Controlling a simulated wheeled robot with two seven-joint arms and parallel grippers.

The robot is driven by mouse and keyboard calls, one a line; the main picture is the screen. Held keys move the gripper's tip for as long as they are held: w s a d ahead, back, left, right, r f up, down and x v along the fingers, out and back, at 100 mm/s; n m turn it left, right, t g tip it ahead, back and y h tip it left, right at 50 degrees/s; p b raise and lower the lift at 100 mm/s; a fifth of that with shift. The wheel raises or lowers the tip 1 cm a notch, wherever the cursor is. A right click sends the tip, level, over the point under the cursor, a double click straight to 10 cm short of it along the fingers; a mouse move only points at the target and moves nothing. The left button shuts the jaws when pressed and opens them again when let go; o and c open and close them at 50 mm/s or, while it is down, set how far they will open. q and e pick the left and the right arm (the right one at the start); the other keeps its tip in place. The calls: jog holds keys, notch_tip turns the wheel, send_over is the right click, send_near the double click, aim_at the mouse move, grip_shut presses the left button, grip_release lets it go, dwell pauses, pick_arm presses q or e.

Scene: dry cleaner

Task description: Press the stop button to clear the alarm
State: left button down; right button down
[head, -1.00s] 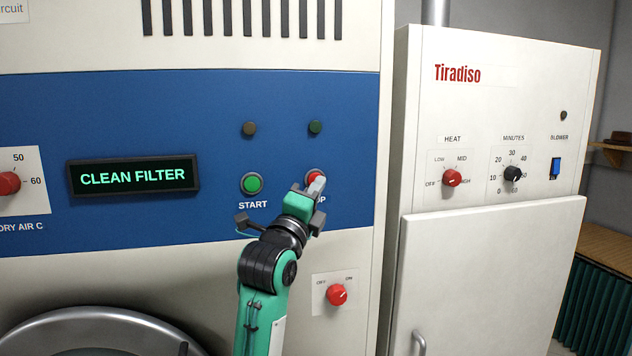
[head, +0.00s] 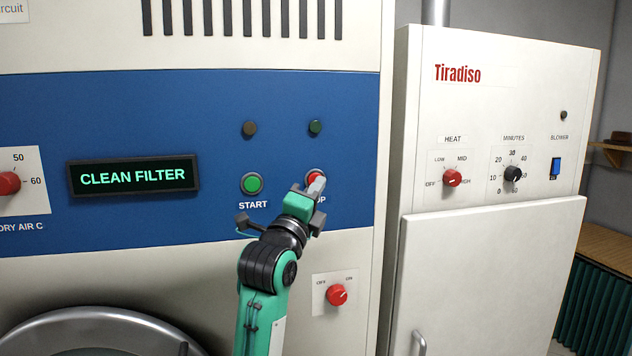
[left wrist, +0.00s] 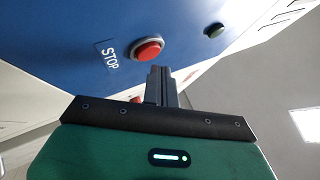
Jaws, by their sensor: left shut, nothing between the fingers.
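The red stop button (head: 313,177) is on the blue panel, right of the green start button (head: 252,184). My left gripper (head: 317,186) covers part of it and of its label in the head view. In the left wrist view the stop button (left wrist: 147,49) shows whole, with the STOP label beside it. The shut, empty fingertips (left wrist: 160,70) are just beside the button's edge in that picture; I cannot tell whether they touch it. The display (head: 133,176) reads CLEAN FILTER in green letters. My right gripper is not in view.
Two unlit lamps, one amber (head: 249,128) and one green (head: 315,127), sit above the buttons. A red off/on knob (head: 337,294) is below right. A second white machine (head: 490,260) with knobs and a blue switch (head: 555,167) stands to the right.

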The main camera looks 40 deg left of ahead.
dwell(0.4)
pick_arm(q)
jog(key=shift+w+a, duration=0.25)
jog(key=shift+a, duration=0.1)
jog(key=shift+w+a, duration=0.25)
dwell(0.9)
jog(key=shift+d, duration=0.1)
jog(key=shift+s+d+p, duration=0.3)
jog(key=shift+s+d, duration=0.2)
jog(key=shift+d, duration=0.1)
dwell(0.3)
jog(key=shift+s+d+p, duration=0.55)
jog(key=shift+s+d, duration=1.1)
jog(key=shift+d, duration=0.15)
jog(key=shift+f, duration=0.1)
